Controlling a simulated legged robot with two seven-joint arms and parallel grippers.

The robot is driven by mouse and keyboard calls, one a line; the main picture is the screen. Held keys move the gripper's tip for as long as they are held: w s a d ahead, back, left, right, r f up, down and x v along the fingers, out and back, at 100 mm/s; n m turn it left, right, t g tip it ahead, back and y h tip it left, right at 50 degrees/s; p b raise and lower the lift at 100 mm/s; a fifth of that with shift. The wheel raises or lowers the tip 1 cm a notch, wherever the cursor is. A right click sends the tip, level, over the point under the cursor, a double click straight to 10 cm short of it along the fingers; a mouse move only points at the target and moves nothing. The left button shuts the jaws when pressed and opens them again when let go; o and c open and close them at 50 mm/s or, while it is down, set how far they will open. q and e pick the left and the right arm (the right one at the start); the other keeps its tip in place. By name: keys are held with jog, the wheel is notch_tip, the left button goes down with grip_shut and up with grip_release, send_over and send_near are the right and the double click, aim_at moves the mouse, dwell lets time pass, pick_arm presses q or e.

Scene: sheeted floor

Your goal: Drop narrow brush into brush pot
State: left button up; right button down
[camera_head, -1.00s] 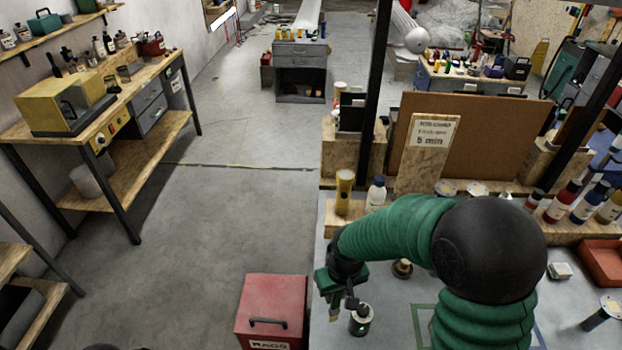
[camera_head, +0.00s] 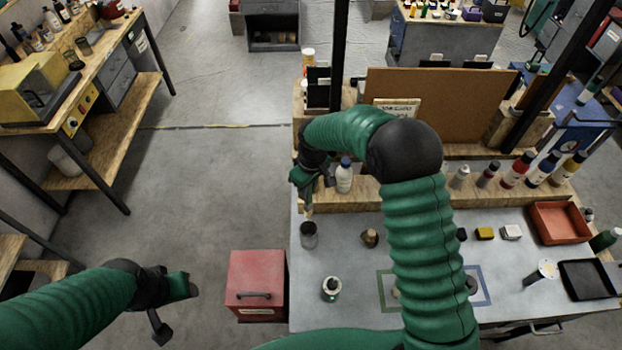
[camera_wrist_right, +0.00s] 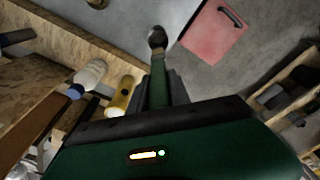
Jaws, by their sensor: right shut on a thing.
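My left gripper (camera_head: 176,309) is open and empty over the floor.
A white bottle with a blue cap (camera_head: 344,176) stands close to the right of my right gripper. A small round container (camera_head: 331,289) and a brown knob-like piece (camera_head: 370,238) sit on the bench. A red toolbox (camera_head: 257,282) is left of the bench.

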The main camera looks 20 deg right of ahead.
aim_at(311, 207)
jog(key=f+b, duration=0.2)
jog(key=f, duration=0.2)
jog(key=f+b, duration=0.5)
jog(key=f, duration=0.2)
jog(key=shift+d+f, duration=0.3)
jog(key=shift+d, duration=0.1)
notch_tip(311, 207, down, 6)
jog(key=b, duration=0.4)
jog(key=shift+a, duration=0.2)
jog(key=c, duration=1.5)
grip_release()
jog(key=shift+c, duration=0.2)
jog(key=shift+o, duration=1.3)
jog(key=shift+a, duration=0.15)
jog(key=shift+o, duration=0.8)
jog(key=shift+a, duration=0.15)
pick_arm(q)
notch_tip(311, 207, down, 12)
jog(key=a, duration=0.1)
jog(key=shift+a+f, duration=0.15)
pick_arm(e)
jog(key=shift+a, duration=0.2)
